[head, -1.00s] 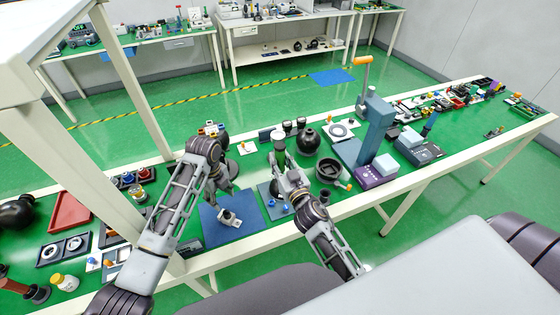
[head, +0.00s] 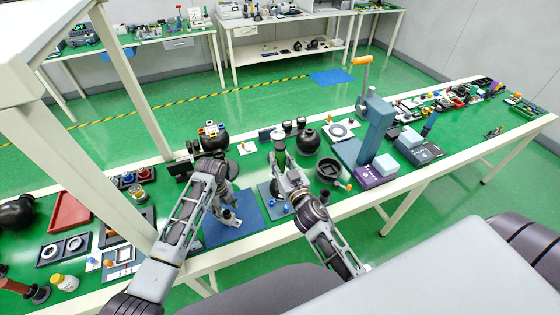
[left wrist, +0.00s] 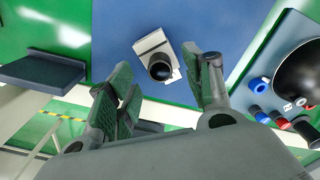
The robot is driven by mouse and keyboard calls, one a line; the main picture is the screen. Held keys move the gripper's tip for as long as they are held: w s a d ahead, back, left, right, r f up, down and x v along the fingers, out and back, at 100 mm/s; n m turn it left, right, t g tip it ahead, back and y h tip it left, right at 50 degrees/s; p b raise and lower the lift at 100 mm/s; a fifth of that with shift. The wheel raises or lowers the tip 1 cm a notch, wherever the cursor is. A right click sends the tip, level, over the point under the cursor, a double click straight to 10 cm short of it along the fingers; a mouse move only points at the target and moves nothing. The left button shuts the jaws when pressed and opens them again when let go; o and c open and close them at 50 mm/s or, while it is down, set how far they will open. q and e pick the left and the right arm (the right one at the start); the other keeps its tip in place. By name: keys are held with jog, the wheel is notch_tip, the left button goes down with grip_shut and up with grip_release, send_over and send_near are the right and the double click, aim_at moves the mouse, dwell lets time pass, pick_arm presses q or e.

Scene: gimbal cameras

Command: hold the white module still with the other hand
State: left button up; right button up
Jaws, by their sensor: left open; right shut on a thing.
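The white module (head: 232,221) lies on the blue mat (head: 254,207), with a black round part on it. In the left wrist view the module (left wrist: 149,41) sits beyond and between my left fingers, slightly turned, with the black cylinder (left wrist: 160,70) facing the camera. My left gripper (head: 226,199) is open just above it; its spread fingers (left wrist: 163,85) also show in the wrist view. Whether a finger touches the module is unclear. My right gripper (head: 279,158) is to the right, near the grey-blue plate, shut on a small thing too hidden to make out.
A black round pot (head: 308,141) and a dark bowl (head: 329,171) stand right of my right gripper. A blue press (head: 376,130) with an orange handle stands further right. A red tray (head: 70,212) lies at the left. Small blue parts (head: 287,207) lie beside the mat.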

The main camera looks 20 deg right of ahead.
pick_arm(q)
jog(key=shift+f, duration=1.4)
jog(key=c, duration=1.1)
jog(key=o, duration=1.1)
jog(key=shift+r, duration=0.15)
jog(key=shift+r, duration=5.8)
